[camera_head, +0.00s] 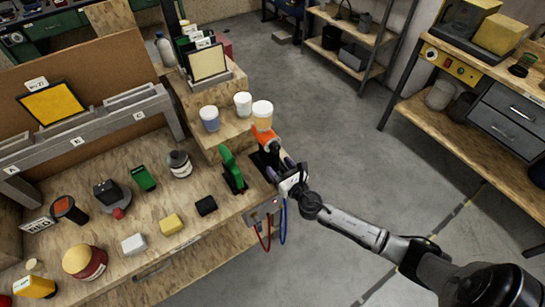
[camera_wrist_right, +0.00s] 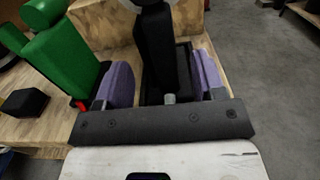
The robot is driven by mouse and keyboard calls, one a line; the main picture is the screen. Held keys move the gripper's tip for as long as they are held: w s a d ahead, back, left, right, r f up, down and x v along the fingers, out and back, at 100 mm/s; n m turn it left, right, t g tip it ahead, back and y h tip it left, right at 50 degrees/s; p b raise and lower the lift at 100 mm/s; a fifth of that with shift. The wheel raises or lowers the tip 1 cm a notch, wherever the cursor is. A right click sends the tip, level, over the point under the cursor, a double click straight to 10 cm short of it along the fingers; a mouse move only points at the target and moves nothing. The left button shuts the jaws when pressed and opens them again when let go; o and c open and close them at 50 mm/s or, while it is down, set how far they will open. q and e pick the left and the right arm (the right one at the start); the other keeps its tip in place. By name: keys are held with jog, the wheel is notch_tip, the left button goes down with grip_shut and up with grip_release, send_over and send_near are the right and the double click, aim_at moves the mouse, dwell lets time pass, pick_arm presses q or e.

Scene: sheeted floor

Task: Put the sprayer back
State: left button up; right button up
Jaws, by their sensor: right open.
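The sprayer (camera_head: 265,133) has an orange body, a pale cup on top and a black handle. It stands upright at the workbench's right end, its handle at a black holder. My right gripper (camera_head: 278,170) is at the handle. In the right wrist view, the purple fingers of my right gripper (camera_wrist_right: 163,84) are apart, one on each side of the sprayer's black handle (camera_wrist_right: 156,50). I cannot tell whether either finger touches it. The sprayer's upper body is out of that view. My left gripper is not in view.
A green sprayer-shaped tool (camera_head: 231,167) in a black holder stands just left; it also shows in the right wrist view (camera_wrist_right: 65,62). Two cups (camera_head: 210,118) stand on the raised ledge behind. Blue and red cables hang at the bench's front corner.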

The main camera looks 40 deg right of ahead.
jog(key=s+a+f+m+g, duration=0.1)
jog(key=s+a+m+g, duration=0.3)
jog(key=s+m, duration=0.6)
jog(key=s+a+f+m+g+y, duration=0.1)
jog(key=s+a+m+g, duration=0.4)
jog(key=s+m, duration=0.6)
jog(key=s+a+f+m+g+y, duration=0.1)
jog(key=s+a+m+g, duration=0.4)
jog(key=s+m, duration=0.5)
jog(key=shift+s+m, duration=0.25)
jog(key=shift+m, duration=0.55)
notch_tip(320, 180, up, 29)
jog(key=p, duration=2.9)
jog(key=shift+f, duration=0.15)
